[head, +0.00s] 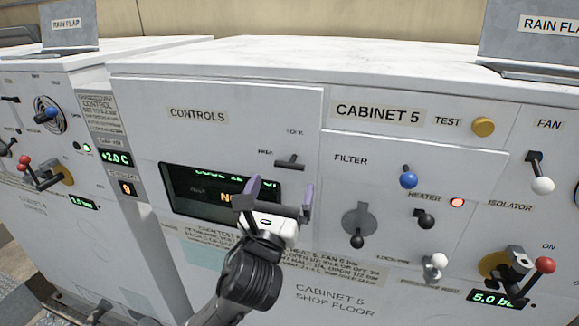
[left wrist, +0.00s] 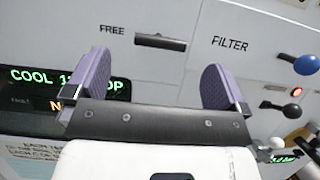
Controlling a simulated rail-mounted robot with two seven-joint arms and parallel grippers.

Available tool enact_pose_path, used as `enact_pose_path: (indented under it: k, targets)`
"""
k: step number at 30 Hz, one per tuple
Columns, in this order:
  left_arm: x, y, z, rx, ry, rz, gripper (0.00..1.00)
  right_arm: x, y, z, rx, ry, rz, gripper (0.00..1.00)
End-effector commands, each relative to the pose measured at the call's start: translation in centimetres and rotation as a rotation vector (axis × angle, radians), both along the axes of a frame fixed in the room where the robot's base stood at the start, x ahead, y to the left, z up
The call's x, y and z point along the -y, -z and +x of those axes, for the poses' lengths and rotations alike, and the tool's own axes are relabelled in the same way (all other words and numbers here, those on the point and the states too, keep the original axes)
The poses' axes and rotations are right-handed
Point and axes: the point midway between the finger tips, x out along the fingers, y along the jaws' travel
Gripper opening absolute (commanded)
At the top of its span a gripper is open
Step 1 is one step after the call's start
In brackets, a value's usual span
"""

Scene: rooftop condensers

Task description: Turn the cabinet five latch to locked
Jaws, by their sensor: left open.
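The cabinet five latch (head: 290,163) is a small dark bar on the controls door, lying roughly level beside the FREE label. The LOCK label (head: 295,132) is above it. In the left wrist view the latch (left wrist: 160,42) lies level, right of the word FREE. My left gripper (head: 280,195) is open, its two purple-padded fingers just below the latch in the head view. In the left wrist view the fingers of the left gripper (left wrist: 158,75) stand either side of the latch's line, with nothing between them. Contact does not show. My right gripper is not in view.
Below the latch is a display (head: 190,190), partly hidden by my gripper. Cabinet 4 (head: 50,230) stands to the left.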

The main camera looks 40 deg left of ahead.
Motion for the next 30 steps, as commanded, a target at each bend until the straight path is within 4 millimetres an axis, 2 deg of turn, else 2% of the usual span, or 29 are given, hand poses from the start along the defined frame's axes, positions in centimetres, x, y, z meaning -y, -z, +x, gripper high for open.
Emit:
enact_pose_path:
  k: [6, 12, 26, 30]
  targets:
    - [-1.4, -1.5, 2.9, 0.001, -0.001, -0.001, 1.00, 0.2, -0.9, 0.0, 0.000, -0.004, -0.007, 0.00]
    - [-2.0, -2.1, 4.4, 0.000, 0.000, 0.001, 1.00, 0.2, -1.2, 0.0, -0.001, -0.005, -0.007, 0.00]
    - [-2.3, -2.2, 5.0, 0.000, 0.000, 0.000, 1.00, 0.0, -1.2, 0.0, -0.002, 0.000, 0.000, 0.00]
    - [-2.3, -2.2, 5.0, 0.000, 0.000, 0.000, 0.89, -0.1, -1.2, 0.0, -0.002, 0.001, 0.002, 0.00]
